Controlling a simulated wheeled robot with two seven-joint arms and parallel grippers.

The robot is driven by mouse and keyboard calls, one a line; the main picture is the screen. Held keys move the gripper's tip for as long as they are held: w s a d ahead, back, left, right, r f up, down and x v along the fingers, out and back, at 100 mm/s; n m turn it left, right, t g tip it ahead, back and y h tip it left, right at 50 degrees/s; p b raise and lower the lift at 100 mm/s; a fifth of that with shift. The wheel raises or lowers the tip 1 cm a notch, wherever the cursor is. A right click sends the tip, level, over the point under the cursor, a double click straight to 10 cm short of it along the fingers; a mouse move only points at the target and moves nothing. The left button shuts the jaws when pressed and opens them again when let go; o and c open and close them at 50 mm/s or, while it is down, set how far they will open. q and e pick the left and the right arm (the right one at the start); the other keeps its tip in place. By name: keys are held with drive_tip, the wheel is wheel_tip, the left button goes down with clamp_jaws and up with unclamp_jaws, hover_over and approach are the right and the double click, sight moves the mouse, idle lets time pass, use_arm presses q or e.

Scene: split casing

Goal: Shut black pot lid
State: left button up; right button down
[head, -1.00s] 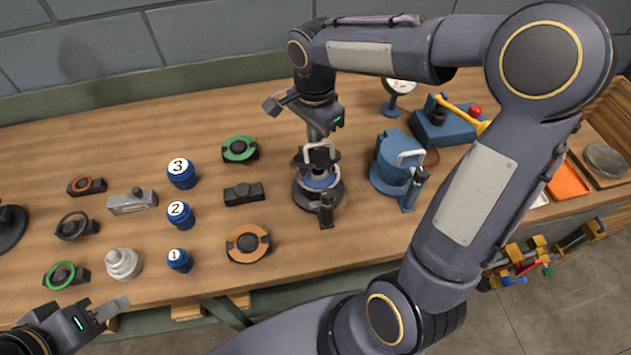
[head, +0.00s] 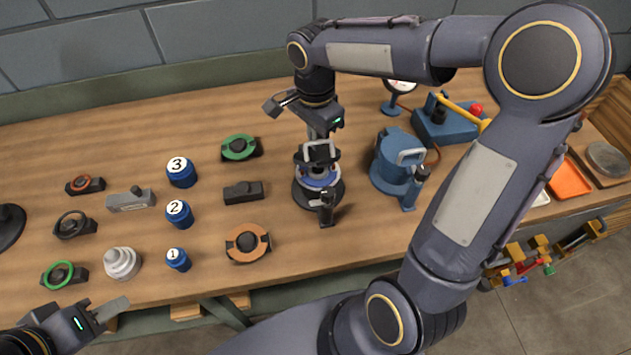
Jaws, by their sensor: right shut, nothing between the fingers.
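The black pot (head: 331,196) stands in the middle of the bench, with a blue ring (head: 318,181) showing inside its rim. Its black lid (head: 303,155) with a pale bar handle (head: 321,145) stands raised above the pot, leaving a gap where the blue shows. A black upright latch post (head: 326,208) is on the pot's near side. My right gripper (head: 318,135) points down, shut and empty, at the lid's handle; whether it touches is unclear. My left gripper (head: 98,312) is at the lower left corner, away from the pot; its fingertips are not clear.
A blue pot (head: 388,165) with a pale handle stands close to the right. Blue numbered weights (head: 181,173), a green-ringed part (head: 239,147), an orange-ringed part (head: 247,244) and a black block (head: 243,192) lie to the left. My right arm covers the bench's right part.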

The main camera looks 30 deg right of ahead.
drive_tip(key=shift+f+b, duration=1.05)
drive_tip(key=shift+f, duration=0.45)
wheel_tip(320, 180, up, 7)
drive_tip(key=p, duration=0.5)
drive_tip(key=shift+r+p, duration=0.1)
drive_tip(key=shift+p, duration=0.3)
drive_tip(key=shift+s, duration=0.1)
